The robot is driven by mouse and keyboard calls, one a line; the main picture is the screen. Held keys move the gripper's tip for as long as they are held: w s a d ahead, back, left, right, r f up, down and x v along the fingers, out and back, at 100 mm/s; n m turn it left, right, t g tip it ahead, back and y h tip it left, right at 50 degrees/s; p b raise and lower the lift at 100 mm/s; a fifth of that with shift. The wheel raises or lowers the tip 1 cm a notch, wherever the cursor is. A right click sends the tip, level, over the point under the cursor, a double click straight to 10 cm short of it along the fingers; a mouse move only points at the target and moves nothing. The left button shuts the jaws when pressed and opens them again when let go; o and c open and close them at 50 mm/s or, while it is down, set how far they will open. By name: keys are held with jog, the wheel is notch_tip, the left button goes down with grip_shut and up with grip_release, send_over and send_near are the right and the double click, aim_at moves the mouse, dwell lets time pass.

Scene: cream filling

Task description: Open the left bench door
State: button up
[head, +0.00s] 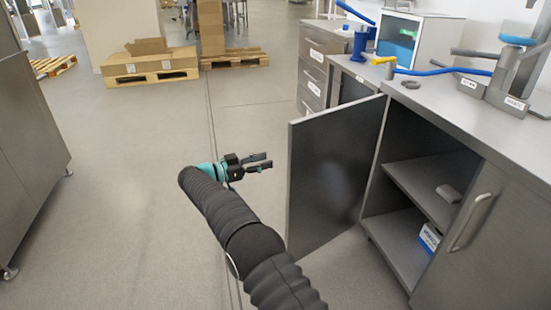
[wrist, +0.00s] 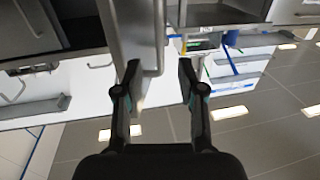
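The left bench door (head: 335,170) stands swung well out from the steel bench, its dark inner face showing in the head view. The compartment behind it is exposed, with a shelf (head: 432,188) inside. My gripper (head: 268,163) is just left of the door's free edge, on its outer side, with its fingers apart. In the wrist view my gripper (wrist: 160,72) is open and empty. The door's panel (wrist: 125,28) and bar handle (wrist: 160,35) show beyond the fingertips. The handle is hidden in the head view. I cannot tell whether a finger touches it.
The right bench door (head: 480,235) is shut, with a bar handle (head: 468,222). A small blue-and-white box (head: 430,237) and a grey item (head: 448,193) are inside the compartment. Drawers (head: 313,80) stand behind. The floor to the left is clear up to a steel cabinet (head: 30,150).

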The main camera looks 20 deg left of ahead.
jog(key=shift+v, duration=0.8)
